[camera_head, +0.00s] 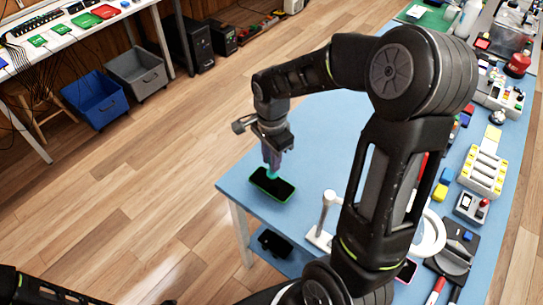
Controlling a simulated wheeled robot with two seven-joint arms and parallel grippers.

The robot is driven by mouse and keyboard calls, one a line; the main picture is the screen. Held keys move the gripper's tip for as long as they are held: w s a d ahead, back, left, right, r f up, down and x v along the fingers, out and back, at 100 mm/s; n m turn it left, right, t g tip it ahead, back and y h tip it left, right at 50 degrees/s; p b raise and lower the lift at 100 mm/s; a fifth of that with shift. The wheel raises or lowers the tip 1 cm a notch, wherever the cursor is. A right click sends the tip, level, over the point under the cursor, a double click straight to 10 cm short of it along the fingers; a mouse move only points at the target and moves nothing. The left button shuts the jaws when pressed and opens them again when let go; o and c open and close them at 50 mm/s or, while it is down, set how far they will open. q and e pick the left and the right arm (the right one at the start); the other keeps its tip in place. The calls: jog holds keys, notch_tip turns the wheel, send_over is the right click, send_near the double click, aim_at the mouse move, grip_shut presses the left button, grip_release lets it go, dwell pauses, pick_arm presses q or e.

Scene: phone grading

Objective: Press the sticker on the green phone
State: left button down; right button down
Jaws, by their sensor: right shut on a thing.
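The green phone (262,190) lies flat on the blue table near its left corner, dark face up with a bright green edge. My right gripper (271,170) points down over the phone's upper edge, shut on a small teal item (271,174) that may be the sticker. The item's tip is at or just above the phone; I cannot tell whether it touches. Part of my left arm shows at the lower left; its gripper is not in view.
My right arm hides much of the blue table (310,125). A white stand (325,222) is right of the phone. A pink-edged phone (408,271), a yellow block rack (482,172) and a black device (455,253) are further right. The table's left edge is close to the phone.

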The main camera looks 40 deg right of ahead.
jog(key=shift+f+b, duration=0.75)
jog(key=shift+f, duration=0.75)
jog(key=shift+s+f+b, duration=0.1)
jog(key=shift+f+b, duration=0.5)
dwell(1.5)
jog(key=shift+r+p, duration=2.4)
jog(key=shift+r, duration=1.2)
